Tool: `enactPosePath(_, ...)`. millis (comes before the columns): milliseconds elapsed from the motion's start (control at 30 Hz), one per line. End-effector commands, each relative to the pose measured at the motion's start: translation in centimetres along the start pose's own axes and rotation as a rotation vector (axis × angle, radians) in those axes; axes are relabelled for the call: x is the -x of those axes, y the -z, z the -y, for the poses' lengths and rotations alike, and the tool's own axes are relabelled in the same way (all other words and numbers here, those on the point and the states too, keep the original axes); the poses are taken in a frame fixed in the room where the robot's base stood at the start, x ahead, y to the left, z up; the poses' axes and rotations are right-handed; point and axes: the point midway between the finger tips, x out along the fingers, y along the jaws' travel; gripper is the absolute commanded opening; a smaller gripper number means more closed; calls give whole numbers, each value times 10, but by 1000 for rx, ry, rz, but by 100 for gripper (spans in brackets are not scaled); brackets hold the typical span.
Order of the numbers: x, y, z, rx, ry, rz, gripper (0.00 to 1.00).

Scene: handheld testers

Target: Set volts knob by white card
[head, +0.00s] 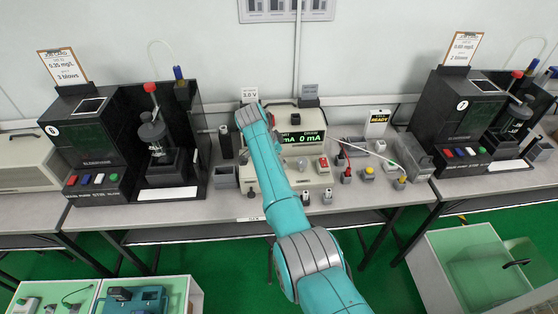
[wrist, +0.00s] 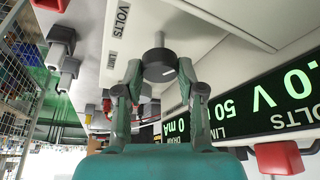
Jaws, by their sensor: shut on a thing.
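The volts knob (wrist: 159,66) is a round dark knob with a white mark, beside the word VOLTS on a pale panel in the wrist view. My gripper (wrist: 160,78) has its two fingertips on either side of the knob and is shut on it. In the head view my arm hides the knob and gripper. The white card (head: 249,94) reads 3.0 V and stands behind the power supply (head: 305,174). The supply's green display (wrist: 270,105) shows a partly cut-off volts figure ending in ".0 V" in the wrist view; draw reads 0 mA.
Black tester stations (head: 95,145) stand left and right (head: 460,120) of the supply. A READY sign (head: 377,122), small coloured-top parts and loose leads lie to its right. A grey bin (head: 225,176) is close on its left. Below are open crates (head: 480,262).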

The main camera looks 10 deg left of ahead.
Motion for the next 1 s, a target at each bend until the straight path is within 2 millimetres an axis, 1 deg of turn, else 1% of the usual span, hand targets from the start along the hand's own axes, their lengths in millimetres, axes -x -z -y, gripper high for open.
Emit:
enactPosePath(133, 0, -1, 0, 1, 0, 1, 4)
enactPosePath(167, 0, -1, 0, 2, 0, 1, 46)
enactPosePath(200, 0, -1, 0, 2, 0, 1, 56)
enactPosePath(233, 0, -1, 0, 2, 0, 1, 64)
enactPosePath(533, 0, 0, 0, 2, 1, 1, 64)
enactPosePath(667, 7, 0, 1, 2, 2, 0, 64)
enactPosePath(767, 21, 0, 1, 2, 3, 0, 64)
enactPosePath(1000, 69, -1, 1, 1, 5, 0, 64)
